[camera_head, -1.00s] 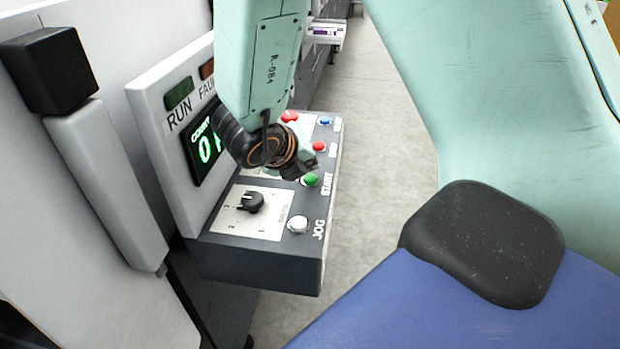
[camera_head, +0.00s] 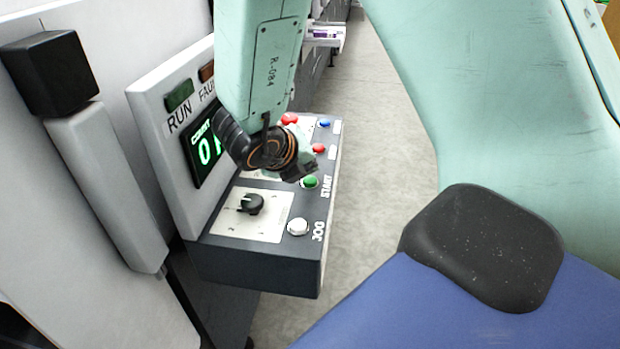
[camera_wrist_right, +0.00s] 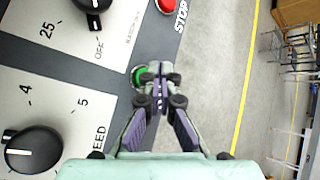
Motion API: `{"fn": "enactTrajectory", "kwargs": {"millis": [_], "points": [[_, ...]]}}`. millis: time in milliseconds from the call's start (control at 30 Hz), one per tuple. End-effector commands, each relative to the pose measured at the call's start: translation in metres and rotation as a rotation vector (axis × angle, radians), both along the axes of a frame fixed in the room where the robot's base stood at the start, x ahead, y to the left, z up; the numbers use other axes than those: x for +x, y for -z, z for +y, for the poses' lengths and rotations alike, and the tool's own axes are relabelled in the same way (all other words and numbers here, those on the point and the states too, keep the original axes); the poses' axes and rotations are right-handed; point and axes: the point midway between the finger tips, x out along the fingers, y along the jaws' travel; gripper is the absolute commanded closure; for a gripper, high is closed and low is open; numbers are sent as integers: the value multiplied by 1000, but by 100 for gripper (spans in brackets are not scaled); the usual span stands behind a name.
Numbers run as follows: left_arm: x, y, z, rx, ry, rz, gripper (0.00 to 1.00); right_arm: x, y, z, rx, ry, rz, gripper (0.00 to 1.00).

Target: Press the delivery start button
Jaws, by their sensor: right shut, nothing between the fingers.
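The green START button (camera_head: 310,181) sits on the dark control panel (camera_head: 262,268), beside its START label. It also shows in the right wrist view (camera_wrist_right: 137,76), partly hidden behind my fingertips. My right gripper (camera_head: 308,168) is shut and empty, over the panel just beyond the green button in the head view. In the right wrist view the closed fingertips (camera_wrist_right: 160,78) overlap the button's right side; whether they touch it I cannot tell. My left gripper is not in view.
A white JOG button (camera_head: 298,227) and a black knob (camera_head: 250,204) lie nearer on the panel. A red button (camera_head: 319,149) and a blue button (camera_head: 325,123) lie farther back. A green-lit counter (camera_head: 205,150) stands at left. Floor right of the panel is clear.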

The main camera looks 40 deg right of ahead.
Motion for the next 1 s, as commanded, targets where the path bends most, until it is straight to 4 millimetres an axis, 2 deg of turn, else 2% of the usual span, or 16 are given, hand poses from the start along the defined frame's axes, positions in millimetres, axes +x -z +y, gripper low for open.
{"fn": "enactTrajectory", "kwargs": {"millis": [367, 1000], "points": [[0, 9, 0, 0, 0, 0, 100, 0, 9, 0, 0, 0, 0, 100], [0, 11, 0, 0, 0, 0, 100, 0, 12, 0, 0, 0, 0, 100]]}}
